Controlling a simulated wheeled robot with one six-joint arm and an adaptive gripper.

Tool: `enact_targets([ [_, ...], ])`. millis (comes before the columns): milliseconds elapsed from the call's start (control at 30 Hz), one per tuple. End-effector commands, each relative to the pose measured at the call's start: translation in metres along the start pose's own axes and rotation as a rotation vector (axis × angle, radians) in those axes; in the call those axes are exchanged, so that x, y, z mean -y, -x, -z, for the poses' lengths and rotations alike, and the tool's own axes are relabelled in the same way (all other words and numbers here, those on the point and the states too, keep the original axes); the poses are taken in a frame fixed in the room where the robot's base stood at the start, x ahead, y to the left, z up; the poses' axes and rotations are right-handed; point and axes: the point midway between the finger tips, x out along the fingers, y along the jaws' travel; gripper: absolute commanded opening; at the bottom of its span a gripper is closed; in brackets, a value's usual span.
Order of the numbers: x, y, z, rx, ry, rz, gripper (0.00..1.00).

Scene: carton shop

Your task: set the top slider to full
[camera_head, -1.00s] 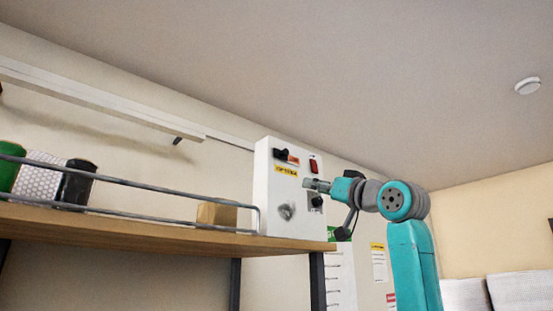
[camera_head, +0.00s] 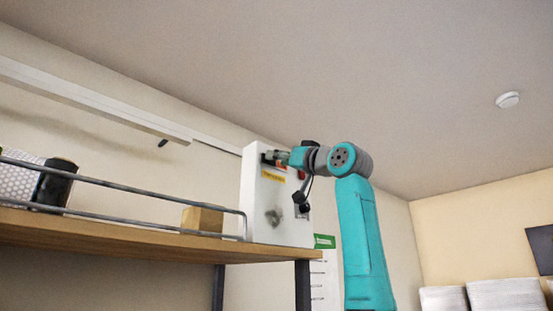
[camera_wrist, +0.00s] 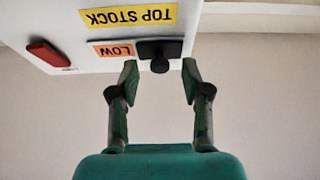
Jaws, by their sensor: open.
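The top slider is a black knob (camera_wrist: 160,63) on a dark base, on the face of a white control box (camera_head: 258,200). An orange LOW label (camera_wrist: 113,50) sits beside it, and a yellow TOP STOCK label (camera_wrist: 128,16) is close by; both read upside down in the wrist view. My gripper (camera_wrist: 160,75) is open, with one fingertip on each side of the knob and a gap to it on both sides. In the head view my gripper (camera_head: 271,157) is at the box's upper left corner and covers the slider.
A red switch (camera_wrist: 48,53) is on the same face, and a round metal part (camera_head: 273,217) is lower down. The box stands at the end of a wooden shelf (camera_head: 120,233) with a metal rail (camera_head: 140,187). A small carton (camera_head: 202,219) stands left of the box.

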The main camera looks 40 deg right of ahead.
Motion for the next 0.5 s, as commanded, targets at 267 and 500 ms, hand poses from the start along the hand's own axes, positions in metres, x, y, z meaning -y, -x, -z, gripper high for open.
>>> enact_targets([
  [267,0.000,-0.017,0.000,0.001,0.000,0.000,0.48],
  [500,0.000,-0.017,0.000,0.000,0.001,0.000,0.48],
])
